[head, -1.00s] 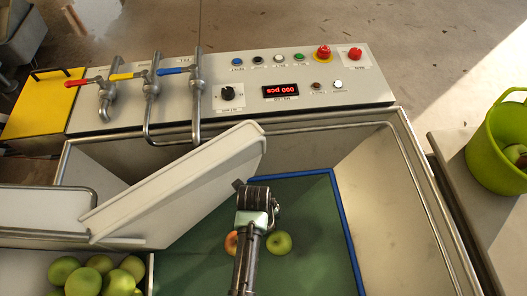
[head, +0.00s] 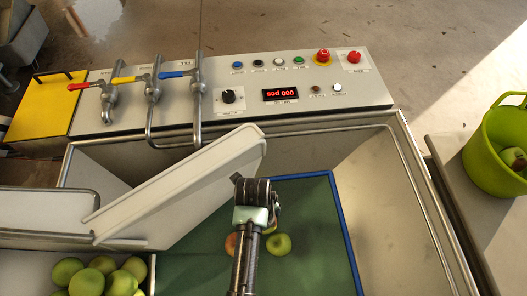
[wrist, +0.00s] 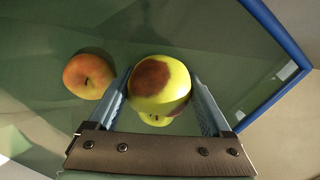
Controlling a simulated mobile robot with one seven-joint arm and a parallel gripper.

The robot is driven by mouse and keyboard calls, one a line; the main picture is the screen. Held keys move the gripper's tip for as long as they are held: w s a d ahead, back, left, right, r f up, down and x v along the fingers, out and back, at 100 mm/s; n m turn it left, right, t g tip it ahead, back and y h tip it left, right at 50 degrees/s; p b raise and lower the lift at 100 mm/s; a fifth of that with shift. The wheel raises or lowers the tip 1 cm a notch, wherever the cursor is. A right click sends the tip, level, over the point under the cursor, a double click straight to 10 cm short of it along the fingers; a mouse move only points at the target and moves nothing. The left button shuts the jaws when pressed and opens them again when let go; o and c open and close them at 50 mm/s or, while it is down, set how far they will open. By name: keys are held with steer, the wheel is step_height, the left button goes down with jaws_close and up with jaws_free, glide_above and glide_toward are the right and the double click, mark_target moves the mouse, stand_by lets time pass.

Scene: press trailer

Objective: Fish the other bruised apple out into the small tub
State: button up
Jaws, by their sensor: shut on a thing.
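A yellow-green apple with a large brown bruise (wrist: 160,84) is held between the two fingers of my gripper (wrist: 162,78) in the wrist view. A sliver of it shows beside my wrist in the head view (head: 271,228). Another green apple (head: 279,244) lies on the green floor of the bin, partly hidden behind the held one in the wrist view (wrist: 156,120). A red-orange apple (wrist: 88,76) lies to the left, apart from the fingers. A lime-green tub (head: 484,160) stands at the far right, with apples inside, one showing a dark patch.
A steel bin wall (head: 385,200) stands between my gripper and the tub. A white sloping chute (head: 180,185) is left of my gripper. A control panel (head: 310,75) with valves lies behind. Several green apples (head: 85,281) are heaped at lower left.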

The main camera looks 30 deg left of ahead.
step_height(320, 180, up, 5)
steer(key=shift+r+p, duration=0.1)
steer(key=shift+p, duration=0.2)
steer(key=shift+w, duration=0.1)
